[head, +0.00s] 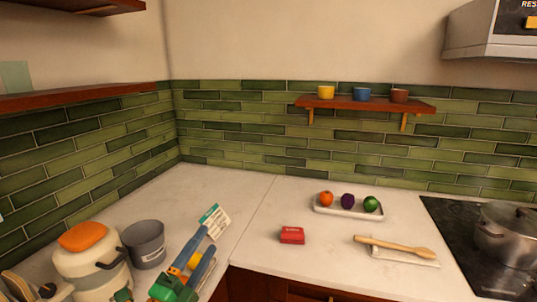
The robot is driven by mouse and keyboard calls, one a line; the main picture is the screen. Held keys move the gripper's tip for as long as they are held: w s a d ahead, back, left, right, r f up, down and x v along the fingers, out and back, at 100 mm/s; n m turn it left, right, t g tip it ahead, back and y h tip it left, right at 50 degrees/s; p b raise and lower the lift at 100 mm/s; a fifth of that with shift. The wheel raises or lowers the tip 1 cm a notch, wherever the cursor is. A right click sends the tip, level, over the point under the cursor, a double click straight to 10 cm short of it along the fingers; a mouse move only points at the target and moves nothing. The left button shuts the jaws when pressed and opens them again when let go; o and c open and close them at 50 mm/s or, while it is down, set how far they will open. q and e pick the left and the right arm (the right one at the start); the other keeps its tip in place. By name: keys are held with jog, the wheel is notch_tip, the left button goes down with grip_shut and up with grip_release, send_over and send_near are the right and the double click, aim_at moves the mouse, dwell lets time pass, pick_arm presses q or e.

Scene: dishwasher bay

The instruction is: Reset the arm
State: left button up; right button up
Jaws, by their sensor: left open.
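My left gripper (209,243) reaches in from the bottom of the head view, with green and orange parts and two blue fingers. The fingers are apart, over the counter near its inner front corner. A white and teal flat item (214,220) shows just beyond the fingertips. I cannot tell whether it touches them. A yellow patch shows between the fingers, and I cannot tell what it belongs to. My right gripper is not in view.
A grey cup (145,245) and a white canister with an orange top (84,238) stand left of the gripper. A shelf (345,103) holds three cups.

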pick_arm(q)
jog(key=s+a+f+n+g+y, duration=0.3)
jog(key=s+f+n+g+y, duration=0.15)
jog(key=f+n, duration=0.4)
jog(key=s+a+f+n+g+y, duration=0.35)
jog(key=s+f+n, duration=0.3)
jog(key=f, duration=0.35)
jog(key=s+d+f+n+g+h, duration=0.15)
jog(key=s+f+g, duration=0.25)
jog(key=s, duration=0.4)
jog(key=s+d+f+n+g+y, duration=0.1)
jog(key=s+d+f+n+g, duration=0.25)
jog(key=s, duration=0.55)
notch_tip(320, 180, down, 18)
jog(key=s+a+g+b, duration=0.1)
jog(key=a+g, duration=0.1)
jog(key=s+a+f+g, duration=0.1)
jog(key=s+a+f, duration=0.1)
jog(key=s+f, duration=0.9)
jog(key=shift+s+f+m+b, duration=0.2)
jog(key=shift+s+m+b, duration=0.25)
jog(key=shift+s, duration=0.3)
